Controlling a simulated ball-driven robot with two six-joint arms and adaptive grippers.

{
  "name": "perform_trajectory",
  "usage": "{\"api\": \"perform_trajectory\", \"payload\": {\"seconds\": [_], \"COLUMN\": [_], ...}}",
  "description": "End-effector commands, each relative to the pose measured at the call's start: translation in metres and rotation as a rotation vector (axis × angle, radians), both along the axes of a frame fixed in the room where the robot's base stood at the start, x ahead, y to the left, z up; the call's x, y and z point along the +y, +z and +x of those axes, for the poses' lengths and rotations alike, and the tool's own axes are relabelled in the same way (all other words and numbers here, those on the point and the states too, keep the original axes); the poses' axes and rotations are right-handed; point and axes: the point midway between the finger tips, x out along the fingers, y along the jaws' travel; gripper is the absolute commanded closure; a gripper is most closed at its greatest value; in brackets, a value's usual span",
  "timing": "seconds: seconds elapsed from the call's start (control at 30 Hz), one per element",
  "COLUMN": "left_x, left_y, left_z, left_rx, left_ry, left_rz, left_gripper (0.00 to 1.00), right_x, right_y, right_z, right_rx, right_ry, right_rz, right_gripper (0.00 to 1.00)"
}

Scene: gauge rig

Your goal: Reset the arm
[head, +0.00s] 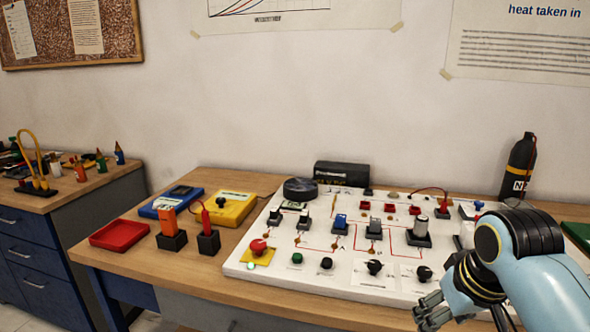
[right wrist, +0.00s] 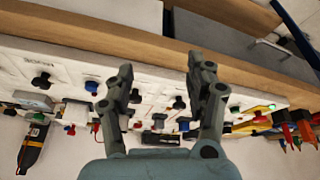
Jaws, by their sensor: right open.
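My right arm comes in from the right in the head view. Its gripper (head: 430,314) hangs near the front right edge of the white panel board (head: 290,276), in front of the black knobs. In the right wrist view the gripper (right wrist: 162,80) has its two fingers spread wide with nothing between them. The board, its knobs and the wooden table edge show beyond the fingers. I cannot tell whether the gripper touches the board. My left gripper is in neither view.
The board carries a red button (head: 258,247), black knobs (head: 375,267) and a silver cylinder (head: 421,227). Left of it are a red tray (head: 119,234), yellow meter (head: 229,207) and blue meter (head: 172,202). A black bottle (head: 520,166) stands behind.

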Motion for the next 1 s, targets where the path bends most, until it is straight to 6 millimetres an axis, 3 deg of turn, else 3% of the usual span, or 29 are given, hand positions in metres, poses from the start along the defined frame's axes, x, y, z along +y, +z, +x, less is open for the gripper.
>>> {"api": "perform_trajectory", "payload": {"seconds": [0.03,0.2,0.6,0.7,1.0], "left_x": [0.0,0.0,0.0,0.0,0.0], "left_y": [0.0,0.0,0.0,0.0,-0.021], "left_z": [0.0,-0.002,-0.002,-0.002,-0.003], "left_rx": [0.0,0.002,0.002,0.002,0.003], "left_ry": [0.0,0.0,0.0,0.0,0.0], "left_rz": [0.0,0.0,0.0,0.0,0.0], "left_gripper": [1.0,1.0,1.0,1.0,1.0], "right_x": [-0.007,-0.017,-0.023,-0.023,-0.03], "right_y": [-0.007,-0.008,0.018,0.028,-0.075], "right_z": [-0.034,-0.108,-0.214,-0.235,-0.216], "right_rx": [0.009,0.019,0.036,0.041,0.074], "right_ry": [-0.007,-0.02,-0.016,-0.011,-0.023], "right_rz": [-0.012,-0.036,-0.061,-0.064,-0.062], "right_gripper": [0.45,0.45,0.45,0.45,0.45]}}
